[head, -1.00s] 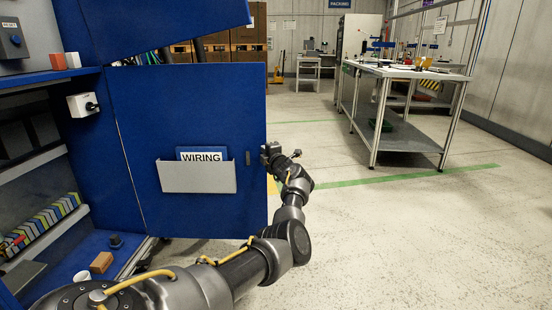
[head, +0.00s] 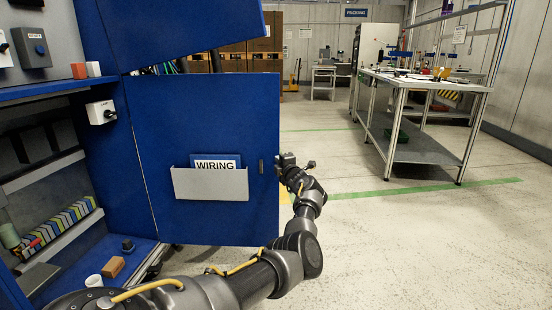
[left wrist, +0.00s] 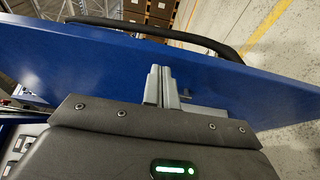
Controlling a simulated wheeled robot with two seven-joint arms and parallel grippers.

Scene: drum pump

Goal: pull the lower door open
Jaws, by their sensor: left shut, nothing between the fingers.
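The lower door (head: 215,120) is a blue panel standing open, swung out from the cabinet on the left of the head view. Its inner face carries a grey pocket with a sheet marked WIRING (head: 216,166). My left gripper (head: 284,160) is at the door's free right edge, shut and holding nothing. In the left wrist view its fingers (left wrist: 161,85) are together against or just over the blue door (left wrist: 75,62); contact is unclear. A black curved bar (left wrist: 150,33), apparently the handle, runs along the door's other side. My right gripper is out of view.
The open cabinet has shelves with a row of coloured items (head: 58,228) and a small brown block (head: 113,266). An upper blue panel (head: 170,30) overhangs the door. A metal workbench (head: 425,78) stands at the back right. The floor right of the door is clear.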

